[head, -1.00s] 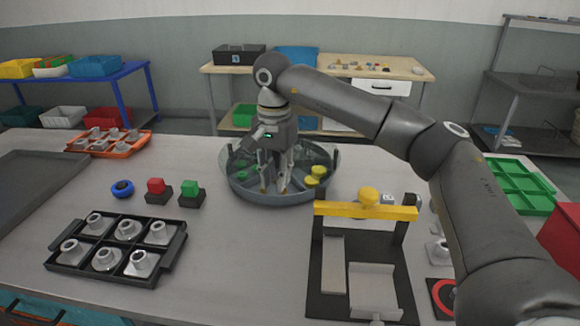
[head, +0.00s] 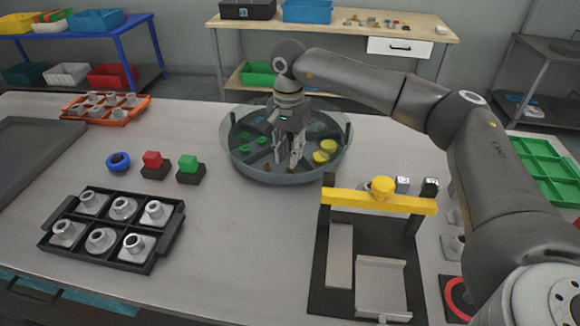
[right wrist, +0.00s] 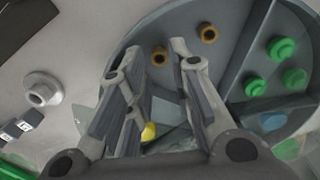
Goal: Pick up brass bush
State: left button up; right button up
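Two small brass bushes show in the right wrist view, one (right wrist: 208,33) farther right and one (right wrist: 159,56) between my fingertips in that picture. Both lie in one compartment of the round grey divided tank (head: 245,171). My right gripper (head: 287,164) points down into the tank over that compartment. In the right wrist view its fingers (right wrist: 152,57) are apart with nothing held between them. Whether a fingertip touches a bush I cannot tell. In the head view the fingers partly hide the bushes. My left gripper is not in view.
Green pieces (right wrist: 282,48) and yellow pieces (head: 323,153) lie in other tank compartments, behind dividers. A yellow-barred fixture (head: 375,199) stands close at the front right. A black tray (head: 75,210) of grey parts is at front left. Bare table lies between.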

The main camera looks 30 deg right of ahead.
jog(key=shift+d+f+p, duration=0.15)
jog(key=shift+f+p, duration=0.2)
jog(key=shift+f, duration=1.55)
grip_shut()
jog(key=shift+r, duration=0.2)
